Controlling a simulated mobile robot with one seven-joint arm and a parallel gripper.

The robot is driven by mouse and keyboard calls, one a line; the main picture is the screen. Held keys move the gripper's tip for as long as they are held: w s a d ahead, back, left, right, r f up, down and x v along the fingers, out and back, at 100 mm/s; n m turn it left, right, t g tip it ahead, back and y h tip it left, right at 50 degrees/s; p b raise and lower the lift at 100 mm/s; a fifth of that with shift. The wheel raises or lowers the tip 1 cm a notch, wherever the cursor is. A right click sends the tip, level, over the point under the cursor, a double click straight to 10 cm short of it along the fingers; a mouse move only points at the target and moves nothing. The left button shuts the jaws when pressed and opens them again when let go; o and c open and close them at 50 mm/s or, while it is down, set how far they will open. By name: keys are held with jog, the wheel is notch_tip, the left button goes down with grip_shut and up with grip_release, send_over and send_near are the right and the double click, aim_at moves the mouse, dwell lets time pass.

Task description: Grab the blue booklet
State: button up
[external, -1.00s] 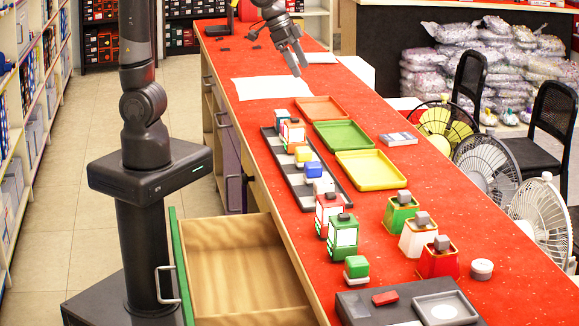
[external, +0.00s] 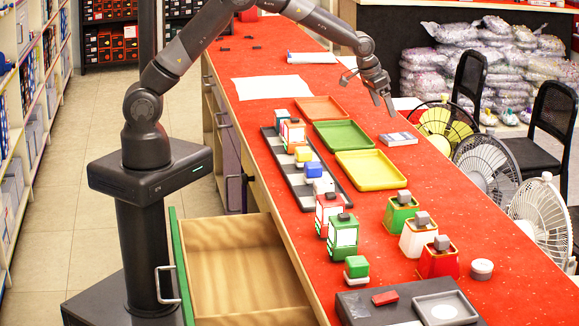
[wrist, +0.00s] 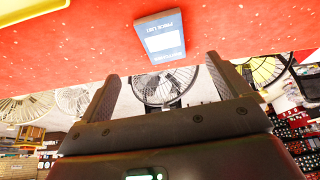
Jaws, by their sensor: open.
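The blue booklet (external: 398,139) lies flat on the red counter, right of the green tray, near the counter's far edge. In the wrist view it is a blue block (wrist: 160,35) with a white panel and the words "PRICE LIST" on its cover. My gripper (external: 382,101) is above and slightly left of the booklet in the external view, fingers pointing down. The fingers are apart with nothing between them. In the wrist view the booklet appears beyond the fingertips of my gripper (wrist: 168,75), not touching them.
Orange (external: 321,109), green (external: 343,135) and yellow (external: 370,170) trays stand left of and in front of the booklet. Several fans (external: 486,165) stand beyond the counter's right edge. Counter (external: 450,215) around the booklet is clear. An open drawer (external: 240,265) juts out at the left.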

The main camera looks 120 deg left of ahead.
send_over(397, 136)
jog(key=s+d, duration=0.2)
jog(key=d, duration=0.1)
notch_tip(397, 136, down, 6)
jog(key=shift+w+r, duration=0.15)
jog(key=shift+r, duration=0.1)
jog(key=shift+a+x, duration=0.15)
jog(key=shift+x, duration=1.1)
jog(key=shift+a+x, duration=0.2)
jog(key=shift+x, duration=1.05)
jog(key=shift+w+r, duration=0.15)
jog(key=shift+c, duration=0.3)
jog(key=c, duration=1)
